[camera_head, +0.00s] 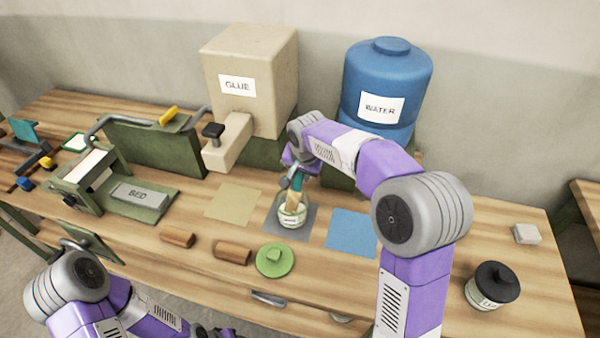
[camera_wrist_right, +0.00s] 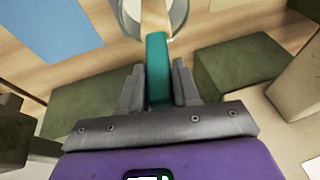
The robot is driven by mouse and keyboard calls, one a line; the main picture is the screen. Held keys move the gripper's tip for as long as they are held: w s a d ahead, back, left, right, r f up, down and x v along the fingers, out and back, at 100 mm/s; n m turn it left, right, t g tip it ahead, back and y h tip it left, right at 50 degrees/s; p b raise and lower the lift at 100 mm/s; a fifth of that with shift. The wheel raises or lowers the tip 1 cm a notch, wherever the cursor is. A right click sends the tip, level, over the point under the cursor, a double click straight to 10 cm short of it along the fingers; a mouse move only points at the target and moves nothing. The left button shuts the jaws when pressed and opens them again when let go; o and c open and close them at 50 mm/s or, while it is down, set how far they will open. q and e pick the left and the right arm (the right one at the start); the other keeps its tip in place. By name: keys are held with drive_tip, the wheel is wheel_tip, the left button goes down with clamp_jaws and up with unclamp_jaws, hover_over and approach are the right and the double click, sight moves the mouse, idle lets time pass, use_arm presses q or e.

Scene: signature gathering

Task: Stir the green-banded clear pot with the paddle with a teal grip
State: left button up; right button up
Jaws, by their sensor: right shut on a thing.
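The clear pot (camera_head: 290,221) with a greenish band and a small label stands on a grey mat, right of the table's middle. My right gripper (camera_head: 294,169) is above the pot, shut on the teal grip of the paddle (camera_head: 296,182). The paddle's wooden lower part reaches down into the pot. In the right wrist view the teal grip (camera_wrist_right: 158,60) lies between the fingers (camera_wrist_right: 157,84), and the pot's rim (camera_wrist_right: 181,17) shows at the top edge. My left gripper (camera_head: 212,332) is at the bottom edge, mostly cut off; its jaws cannot be made out.
A green lid (camera_head: 275,261) and two brown rollers (camera_head: 232,251) lie in front of the pot. The GLUE box (camera_head: 258,60) and blue WATER tank (camera_head: 388,75) stand behind. A dark-lidded jar (camera_head: 493,288) is at right. Blue (camera_head: 352,232) and tan mats (camera_head: 233,203) flank the pot.

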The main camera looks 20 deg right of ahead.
drive_tip(key=shift+s+d+r+p, duration=0.1)
drive_tip(key=shift+d+r+p, duration=0.2)
drive_tip(key=shift+r+p, duration=1)
drive_tip(key=shift+w+d+r+p, duration=0.1)
drive_tip(key=shift+d+r+p, duration=0.2)
drive_tip(key=shift+r+p, duration=1)
drive_tip(key=shift+s+d+r+p, duration=0.1)
drive_tip(key=shift+d+r+p, duration=0.2)
drive_tip(key=shift+r+p, duration=1)
drive_tip(key=shift+r+b, duration=0.5)
wheel_tip(320, 180, up, 5)
drive_tip(key=p, duration=0.4)
